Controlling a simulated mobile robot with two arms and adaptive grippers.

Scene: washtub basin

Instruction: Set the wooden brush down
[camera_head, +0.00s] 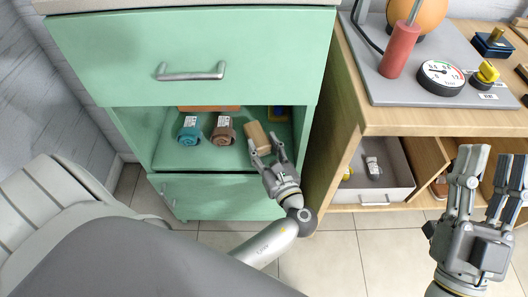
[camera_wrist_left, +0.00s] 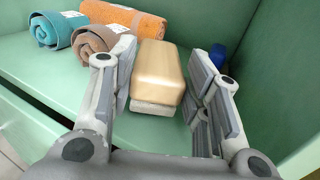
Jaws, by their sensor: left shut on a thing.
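The wooden brush (camera_head: 258,137) is a tan block inside the open middle compartment of the green cabinet. In the left wrist view the brush (camera_wrist_left: 157,75) has a smooth wooden top and a pale underside, and it lies between my fingers. My left gripper (camera_head: 267,153) reaches into the compartment from the front and is shut on the brush. The brush is at or just above the green shelf (camera_head: 215,156); I cannot tell whether it touches. My right gripper (camera_head: 488,175) is open and empty at the far right, in front of the wooden desk.
A teal rolled towel (camera_head: 189,134) and a brown rolled towel (camera_head: 223,131) lie left of the brush. An orange towel (camera_wrist_left: 122,18) is behind them. A blue item (camera_wrist_left: 217,54) stands at the right wall. The green drawer (camera_head: 195,55) is above. Bare shelf shows in front.

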